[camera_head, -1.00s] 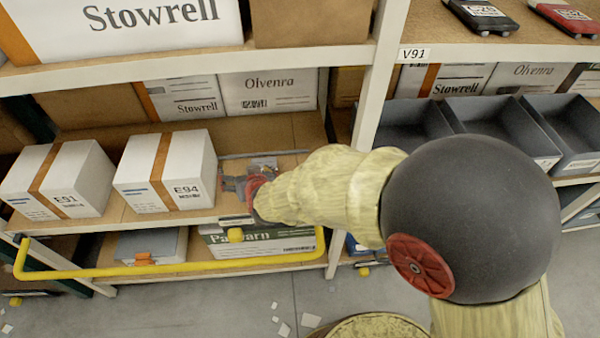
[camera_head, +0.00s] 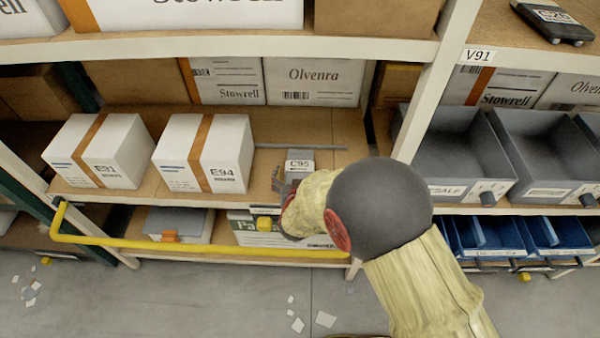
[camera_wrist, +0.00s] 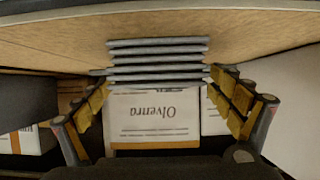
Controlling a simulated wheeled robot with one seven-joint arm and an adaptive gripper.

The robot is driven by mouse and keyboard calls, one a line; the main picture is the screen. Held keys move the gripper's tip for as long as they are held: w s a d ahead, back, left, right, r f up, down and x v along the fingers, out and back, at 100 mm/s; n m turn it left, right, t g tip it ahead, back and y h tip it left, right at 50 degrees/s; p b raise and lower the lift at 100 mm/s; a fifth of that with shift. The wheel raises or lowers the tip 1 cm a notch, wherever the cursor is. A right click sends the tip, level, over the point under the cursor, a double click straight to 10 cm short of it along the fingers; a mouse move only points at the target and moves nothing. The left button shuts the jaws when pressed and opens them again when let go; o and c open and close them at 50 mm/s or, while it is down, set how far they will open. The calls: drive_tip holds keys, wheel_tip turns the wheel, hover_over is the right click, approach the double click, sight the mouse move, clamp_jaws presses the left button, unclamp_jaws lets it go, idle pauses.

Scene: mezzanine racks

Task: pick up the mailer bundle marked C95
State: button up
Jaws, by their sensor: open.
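The mailer bundle marked C95 (camera_head: 300,160) is a small grey stack on the middle shelf board, right of the white box E94. Its label shows in the head view, and my arm hides part of it. In the wrist view the bundle (camera_wrist: 158,61) shows as several stacked grey layers, upside down in the picture. My gripper (camera_head: 285,187) is at the shelf's front edge, close in front of the bundle.
White boxes E91 (camera_head: 97,151) and E94 (camera_head: 203,153) stand left of the bundle. A yellow rail (camera_head: 180,249) runs below the shelf front. A rack upright (camera_head: 436,80) and grey bins (camera_head: 455,160) are to the right. Olvenra box (camera_head: 313,81) stands behind.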

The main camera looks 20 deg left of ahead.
drive_tip(key=shift+x, duration=1)
drive_tip(key=shift+c, duration=0.4)
drive_tip(key=c, duration=1.1)
drive_tip(key=shift+r, duration=0.1)
drive_tip(key=shift+c, duration=0.6)
